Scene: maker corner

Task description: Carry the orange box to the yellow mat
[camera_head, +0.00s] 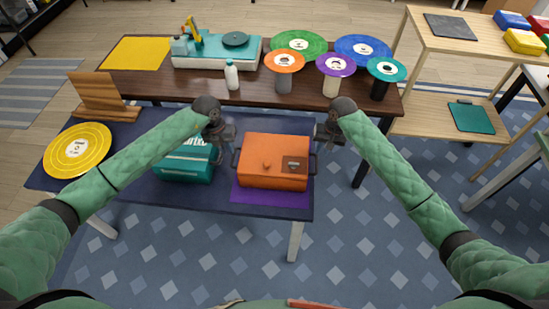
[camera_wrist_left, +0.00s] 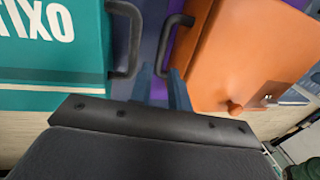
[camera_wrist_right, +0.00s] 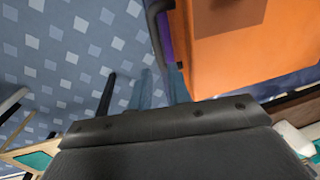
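The orange box (camera_head: 273,162) stands on a purple mat (camera_head: 262,195) at the right end of the navy table. It has a dark handle on each side. My left gripper (camera_head: 219,140) is at its left handle (camera_wrist_left: 172,35), between it and the teal box (camera_head: 184,164); the fingers look apart around the handle's near end. My right gripper (camera_head: 328,129) is beside its right handle (camera_wrist_right: 160,30); its fingers look apart too, and contact cannot be told. The yellow mat (camera_head: 139,53) lies bare on the left end of the brown table at the back.
The brown table (camera_head: 145,87) also bears a teal turntable (camera_head: 215,52), a white bottle (camera_head: 232,76) and several coloured discs on stands. A yellow disc (camera_head: 77,150) and a wooden stand (camera_head: 98,95) are on the navy table (camera_head: 125,185) at left.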

